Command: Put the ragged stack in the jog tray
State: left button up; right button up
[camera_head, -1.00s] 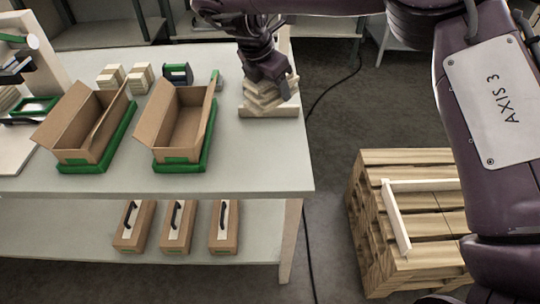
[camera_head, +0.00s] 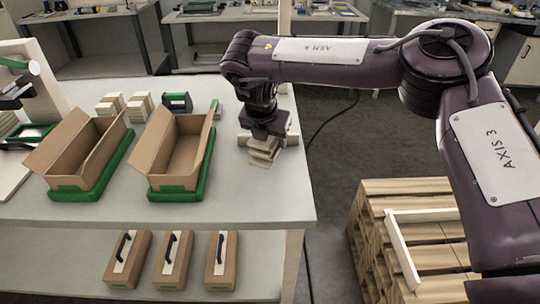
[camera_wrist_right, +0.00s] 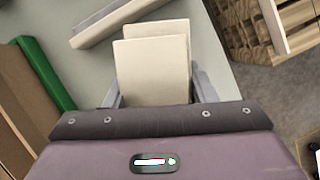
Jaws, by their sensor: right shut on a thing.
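The ragged stack (camera_head: 263,152) is a small pile of pale, unevenly offset sheets near the right end of the grey table (camera_head: 225,215). My right gripper (camera_head: 266,136) reaches down over it and is shut on it. In the right wrist view the stack (camera_wrist_right: 155,75) sits between the fingers, its layers out of line with each other. I cannot tell whether its underside touches the table. A pale wooden bar (camera_head: 292,138) lies just behind the stack and also shows in the right wrist view (camera_wrist_right: 120,20). I cannot tell for sure which thing is the jog tray. My left gripper is out of view.
Two open cardboard boxes (camera_head: 82,155) (camera_head: 180,150) stand in green trays left of the stack. Small pale stacks (camera_head: 108,106) and a dark green-edged device (camera_head: 178,102) are behind them. A slatted pallet stack (camera_head: 415,235) with a white corner fence (camera_head: 402,250) stands on the floor at right.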

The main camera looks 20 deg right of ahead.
jog(key=shift+f, duration=2.9)
jog(key=shift+f, duration=0.1)
jog(key=o, duration=1)
jog(key=shift+o, duration=0.2)
